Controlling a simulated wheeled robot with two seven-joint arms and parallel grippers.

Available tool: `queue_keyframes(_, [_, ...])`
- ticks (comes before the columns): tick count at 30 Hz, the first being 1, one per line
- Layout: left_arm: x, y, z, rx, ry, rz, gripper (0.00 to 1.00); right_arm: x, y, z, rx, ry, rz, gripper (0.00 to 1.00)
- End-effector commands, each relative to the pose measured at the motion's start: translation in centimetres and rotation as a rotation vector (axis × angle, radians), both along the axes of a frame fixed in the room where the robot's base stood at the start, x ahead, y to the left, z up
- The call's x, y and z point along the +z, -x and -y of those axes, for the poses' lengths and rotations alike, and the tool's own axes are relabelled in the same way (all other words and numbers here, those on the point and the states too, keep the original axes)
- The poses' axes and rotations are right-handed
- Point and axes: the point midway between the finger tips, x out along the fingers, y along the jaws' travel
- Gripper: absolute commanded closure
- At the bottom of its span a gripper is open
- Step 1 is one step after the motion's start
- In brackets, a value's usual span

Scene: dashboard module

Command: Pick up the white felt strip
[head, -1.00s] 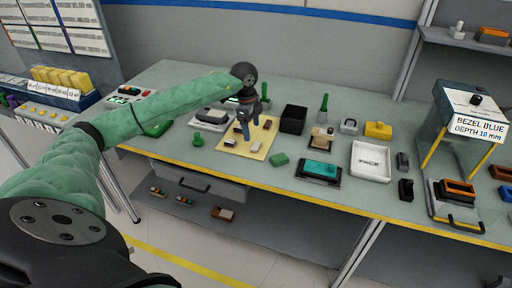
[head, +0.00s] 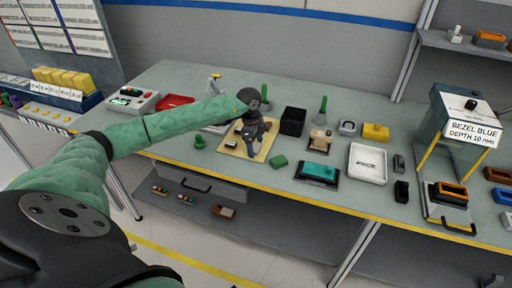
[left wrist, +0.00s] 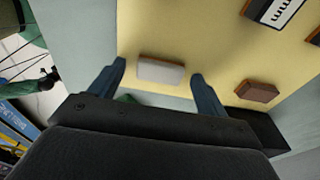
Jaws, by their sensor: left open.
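A white strip with a brown edge (left wrist: 161,72) lies on the pale yellow board in the left wrist view. My left gripper (left wrist: 158,76) is open, with one finger at each side of the strip and space between strip and fingers. In the head view the left gripper (head: 249,148) is low over the yellow board (head: 264,154) and hides the strip. Whether the fingers touch the board cannot be told. My right gripper is not in view.
In the left wrist view a brown block (left wrist: 257,91) lies right of the right finger. A white tray (head: 368,164) is further right.

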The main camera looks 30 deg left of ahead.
Motion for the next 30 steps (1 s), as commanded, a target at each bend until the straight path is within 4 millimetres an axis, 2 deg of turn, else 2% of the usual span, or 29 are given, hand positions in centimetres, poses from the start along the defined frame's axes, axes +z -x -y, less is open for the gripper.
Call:
queue_keyframes(8, [-0.19,-0.01,0.03,0.000,0.000,0.000,0.24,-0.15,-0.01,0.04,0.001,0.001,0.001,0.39])
queue_keyframes(15, [-0.17,0.00,0.04,0.000,0.000,0.000,0.71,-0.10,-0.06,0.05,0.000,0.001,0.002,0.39])
queue_keyframes(30, [0.23,-0.01,0.05,-0.001,0.001,0.000,0.71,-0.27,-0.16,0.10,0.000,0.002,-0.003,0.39])
